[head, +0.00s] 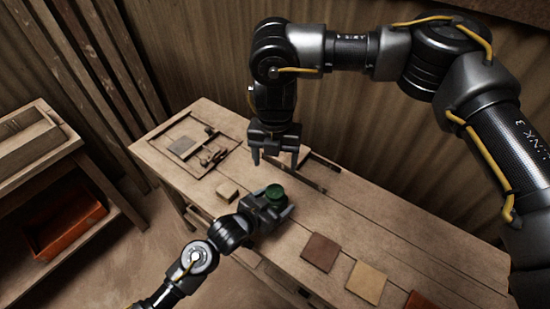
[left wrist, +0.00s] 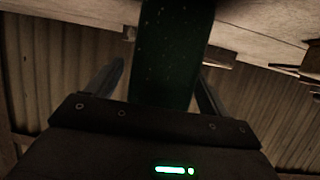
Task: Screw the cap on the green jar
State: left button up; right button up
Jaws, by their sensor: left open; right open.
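The green jar (head: 274,192) stands on the wooden workbench (head: 345,215). My left gripper (head: 275,204) is low at the jar, open, with its fingers on either side of it. In the left wrist view the jar (left wrist: 172,60) is a dark green shape between the two spread fingers, with a gap visible at the left finger. My right gripper (head: 275,160) points down, open, behind the jar in the picture. I see nothing held between its fingers. I cannot make out a separate cap; the jar's top shows only as a small green disc.
A small pale block (head: 228,190) lies left of the jar. Brown (head: 320,252) and tan (head: 366,282) tiles lie to the right. A shelf with an orange bin (head: 68,225) stands left.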

pick_arm(q)
jog(key=b+v, duration=0.1)
jog(key=v, duration=0.9)
jog(key=shift+s+a+r, duration=0.2)
jog(key=shift+s, duration=0.1)
